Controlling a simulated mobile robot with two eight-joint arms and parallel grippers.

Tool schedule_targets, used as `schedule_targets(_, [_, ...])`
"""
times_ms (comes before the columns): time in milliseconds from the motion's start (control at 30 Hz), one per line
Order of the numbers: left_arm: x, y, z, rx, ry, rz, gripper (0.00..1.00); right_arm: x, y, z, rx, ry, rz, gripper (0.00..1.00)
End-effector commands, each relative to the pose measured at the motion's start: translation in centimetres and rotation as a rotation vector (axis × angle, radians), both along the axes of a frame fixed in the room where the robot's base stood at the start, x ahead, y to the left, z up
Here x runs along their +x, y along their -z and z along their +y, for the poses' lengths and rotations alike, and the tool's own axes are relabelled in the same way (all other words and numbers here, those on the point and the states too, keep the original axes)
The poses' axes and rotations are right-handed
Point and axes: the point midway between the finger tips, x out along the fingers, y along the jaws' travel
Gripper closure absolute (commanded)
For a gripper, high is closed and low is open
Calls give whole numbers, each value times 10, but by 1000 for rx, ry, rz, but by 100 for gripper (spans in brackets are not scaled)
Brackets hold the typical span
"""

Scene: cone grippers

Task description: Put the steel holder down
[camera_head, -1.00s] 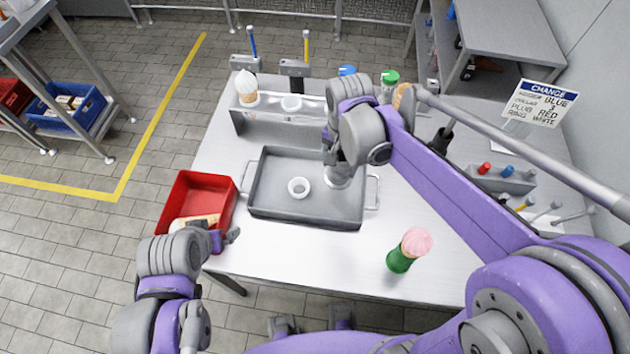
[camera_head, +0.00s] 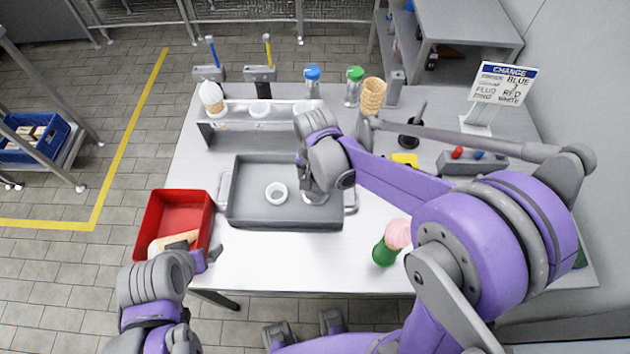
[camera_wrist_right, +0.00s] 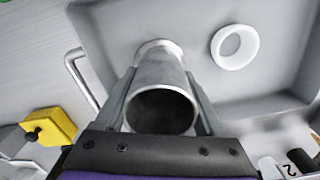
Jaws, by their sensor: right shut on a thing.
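The steel holder (camera_wrist_right: 160,92) is a grey metal tube with an open end facing the wrist camera and a wider flange at its far end. My right gripper (camera_head: 316,188) is shut on it, a finger on each side in the right wrist view. The holder's flange (camera_head: 316,199) shows below the gripper, at the right part of the grey tray (camera_head: 250,215). I cannot tell whether it touches the tray floor. A white ring (camera_head: 276,193) lies in the tray, left of the holder. My left gripper (camera_head: 206,258) is near the red bin; its opening is unclear.
The red bin (camera_head: 147,222) stands left of the tray. A grey rack (camera_head: 225,134) with white cups is behind the tray. A sign (camera_head: 503,83) stands at the back right.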

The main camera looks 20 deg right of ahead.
Motion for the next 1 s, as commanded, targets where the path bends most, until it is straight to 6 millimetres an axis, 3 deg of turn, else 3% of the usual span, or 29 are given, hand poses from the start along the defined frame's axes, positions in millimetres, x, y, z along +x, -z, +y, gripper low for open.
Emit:
schedule_targets(33, [-1, 3, 0, 0, 0, 2, 0, 0, 3, 0, 0, 0, 1, 27])
schedule_targets(200, [0, 1, 0, 0, 0, 1, 0, 0, 1, 0, 0, 0, 0, 0])
schedule_targets(567, [1, -4, 0, 0, 0, -2, 0, 0, -10, 0, 0, 0, 0, 0])
schedule_targets(1000, [6, -16, 0, 0, 0, -11, 0, 0, -98, 0, 0, 0, -1, 0])
